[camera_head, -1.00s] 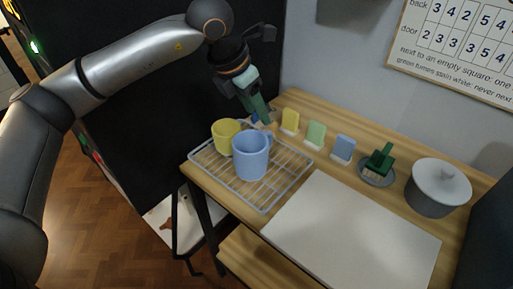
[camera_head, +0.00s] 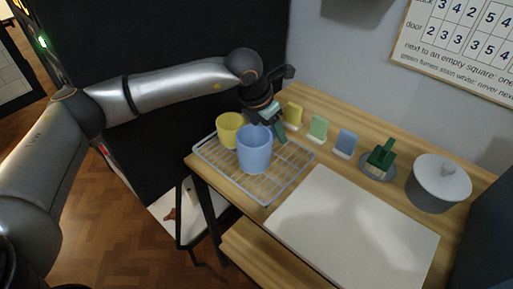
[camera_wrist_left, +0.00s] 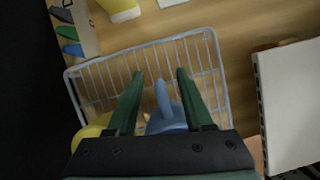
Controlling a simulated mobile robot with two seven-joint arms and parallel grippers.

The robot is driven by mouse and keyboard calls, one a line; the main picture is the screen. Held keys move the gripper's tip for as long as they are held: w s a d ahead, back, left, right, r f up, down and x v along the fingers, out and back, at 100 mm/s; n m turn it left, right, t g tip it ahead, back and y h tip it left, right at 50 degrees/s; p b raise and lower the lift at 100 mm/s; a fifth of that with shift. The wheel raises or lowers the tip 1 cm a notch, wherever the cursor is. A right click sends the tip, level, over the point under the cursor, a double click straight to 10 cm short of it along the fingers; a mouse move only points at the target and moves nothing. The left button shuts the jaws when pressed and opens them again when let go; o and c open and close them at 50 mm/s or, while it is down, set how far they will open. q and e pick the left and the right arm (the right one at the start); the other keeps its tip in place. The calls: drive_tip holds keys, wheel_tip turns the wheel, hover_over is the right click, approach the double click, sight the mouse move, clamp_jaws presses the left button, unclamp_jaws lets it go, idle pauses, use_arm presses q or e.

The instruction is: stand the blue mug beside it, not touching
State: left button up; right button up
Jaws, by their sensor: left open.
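The blue mug (camera_head: 255,150) stands upright on the wire rack (camera_head: 268,201). The yellow mug (camera_head: 228,131) stands on the rack behind it and to the left; I cannot tell whether the mugs touch. My left gripper (camera_head: 280,133) is open behind the blue mug, low near its handle side. In the left wrist view, the blue mug (camera_wrist_left: 168,122) shows its handle between the open green fingers (camera_wrist_left: 160,76), with space on both sides. The yellow mug (camera_wrist_left: 92,131) is partly hidden by the left finger and gripper body. My right gripper is not in view.
The rack's front and right parts are bare. A white board (camera_head: 352,228) lies to the right. Upright yellow (camera_head: 293,114), green (camera_head: 318,128) and blue (camera_head: 345,142) tiles line the back, with a brush on a dish (camera_head: 379,163) and a lidded grey pot (camera_head: 437,184) farther right.

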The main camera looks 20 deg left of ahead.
use_arm(q)
drive_tip(key=shift+c, duration=0.4)
clamp_jaws()
idle(0.9)
